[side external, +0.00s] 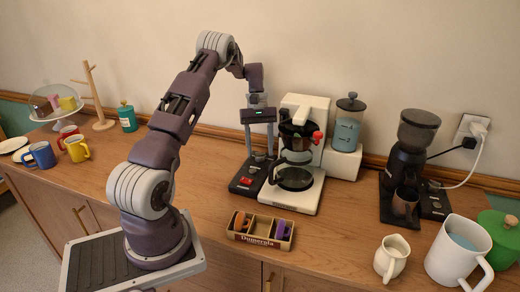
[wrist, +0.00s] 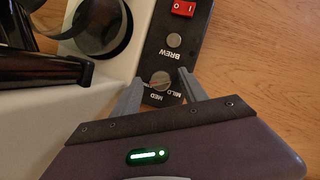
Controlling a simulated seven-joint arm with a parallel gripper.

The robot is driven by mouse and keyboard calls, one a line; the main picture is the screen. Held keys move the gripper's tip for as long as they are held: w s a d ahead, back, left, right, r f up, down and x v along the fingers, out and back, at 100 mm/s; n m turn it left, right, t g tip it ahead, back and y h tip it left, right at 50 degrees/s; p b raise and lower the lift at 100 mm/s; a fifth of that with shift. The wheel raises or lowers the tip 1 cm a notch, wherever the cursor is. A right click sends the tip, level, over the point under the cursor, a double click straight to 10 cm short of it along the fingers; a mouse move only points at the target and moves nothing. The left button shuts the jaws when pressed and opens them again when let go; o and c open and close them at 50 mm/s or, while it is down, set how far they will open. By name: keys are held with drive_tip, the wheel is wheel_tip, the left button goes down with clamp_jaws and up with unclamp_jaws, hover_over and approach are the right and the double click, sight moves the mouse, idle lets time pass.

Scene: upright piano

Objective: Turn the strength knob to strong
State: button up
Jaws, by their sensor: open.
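The strength knob (wrist: 160,80) is a small round grey knob on the coffee maker's black control panel (wrist: 150,55). MILD and MED show beside it in the wrist view; a strong label is not visible, and I cannot tell its exact setting. My gripper (wrist: 161,76) is open, with one finger on each side of the knob. I cannot tell whether the fingers touch it. In the side view my gripper (side external: 260,156) points down over the panel of the white coffee maker (side external: 308,106), and the knob is hidden or too small to see.
The panel also has a BREW button (wrist: 174,40) and a red switch (wrist: 184,8). A wooden box (side external: 260,238) lies in front, and a grinder (side external: 408,160) stands to the right.

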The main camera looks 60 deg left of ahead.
drive_tip(key=v, duration=0.6)
drive_tip(key=shift+r, duration=0.35)
drive_tip(key=shift+a, duration=0.15)
wheel_tip(320, 180, up, 10)
drive_tip(key=m+t+y, duration=0.1)
drive_tip(key=m, duration=0.1)
hover_over(264, 158)
drive_tip(key=s+d+r+m+t+y, duration=0.1)
drive_tip(key=d+r+m, duration=0.15)
drive_tip(key=d, duration=0.35)
drive_tip(key=s+d+r+m+y, duration=0.1)
drive_tip(key=d+r, duration=0.3)
drive_tip(key=d, duration=0.2)
drive_tip(key=s+d+r+m+t+y, duration=0.1)
drive_tip(key=s+d+r+m+t, duration=0.15)
drive_tip(key=s+d+m, duration=0.75)
drive_tip(key=s+d+f+t, duration=0.2)
drive_tip(key=s+d+f, duration=0.2)
drive_tip(key=s+d, duration=0.4)
drive_tip(key=shift+s+f+n, duration=0.2)
drive_tip(key=shift+f+n, duration=0.15)
drive_tip(key=shift+f, duration=0.05)
